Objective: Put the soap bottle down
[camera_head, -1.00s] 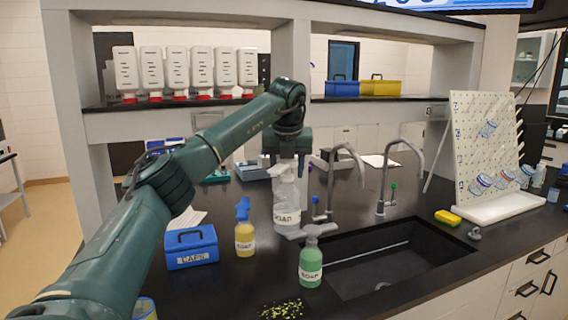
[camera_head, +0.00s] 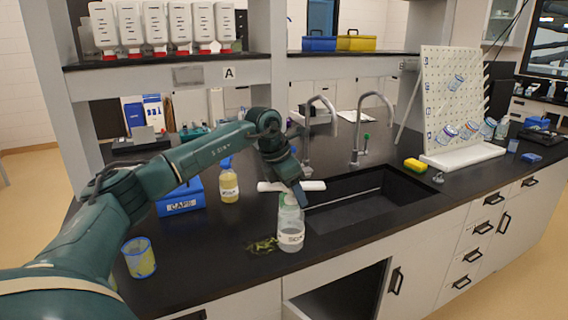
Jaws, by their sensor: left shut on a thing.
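My left gripper (camera_head: 300,196) reaches down to a pale, see-through soap bottle (camera_head: 291,238) with a white label, left of the sink's near corner. It is shut on the bottle's top, though the fingertips are hard to make out. The bottle looks upright; I cannot tell whether its base touches the counter. Its upper part looks greenish, and no separate green bottle stands clear of it. A yellow soap bottle (camera_head: 229,187) with a blue pump stands farther back left. A white strip (camera_head: 272,186) lies behind the gripper. My right gripper is not in view.
The black sink (camera_head: 365,200) opens to the right, with two taps behind it. Green leaves (camera_head: 262,245) lie left of the pale bottle. A blue caps box (camera_head: 181,198) and a yellow-blue cup (camera_head: 139,258) are at left. An open cabinet (camera_head: 338,292) is below.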

